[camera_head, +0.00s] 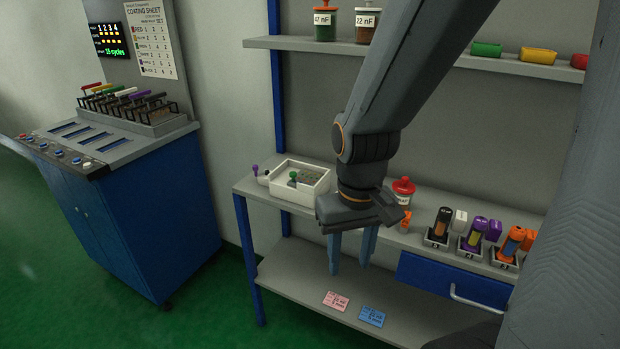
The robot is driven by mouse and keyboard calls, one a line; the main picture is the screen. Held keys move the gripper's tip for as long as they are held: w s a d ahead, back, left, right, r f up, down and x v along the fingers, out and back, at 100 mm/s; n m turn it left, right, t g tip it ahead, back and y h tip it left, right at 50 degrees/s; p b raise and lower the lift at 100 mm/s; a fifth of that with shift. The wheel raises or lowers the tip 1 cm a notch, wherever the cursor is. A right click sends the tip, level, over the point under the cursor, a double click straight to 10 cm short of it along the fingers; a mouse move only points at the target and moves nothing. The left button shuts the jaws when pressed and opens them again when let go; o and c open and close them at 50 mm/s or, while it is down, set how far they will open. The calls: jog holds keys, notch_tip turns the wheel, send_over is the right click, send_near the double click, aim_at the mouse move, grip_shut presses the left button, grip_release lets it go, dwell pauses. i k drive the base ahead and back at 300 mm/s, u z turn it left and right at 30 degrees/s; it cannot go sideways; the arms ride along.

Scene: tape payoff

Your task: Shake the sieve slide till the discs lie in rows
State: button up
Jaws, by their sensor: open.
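A white open tray (323,187) with a grey perforated-looking insert (312,179) stands at the left end of the bench top and looks like the sieve slide. A green knob (293,174) stands up at its near left part. The discs are too small to make out. My gripper (350,265) is open and empty, its two blue-grey fingers pointing down. It appears to the right of and below the tray in the picture, apart from it. My wrist hides part of the bench just right of the tray.
A purple-knobbed part (256,169) sits left of the tray. A red-lidded jar (403,189) and several small holders with coloured cylinders (440,225) stand to the right. The upper shelf (290,43) holds jars. A blue cabinet (120,230) stands left; green floor between is clear.

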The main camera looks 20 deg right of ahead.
aim_at(293, 174)
jog(key=k, duration=0.6)
jog(key=z, duration=0.35)
jog(key=i, duration=1.2)
jog(key=u, duration=0.75)
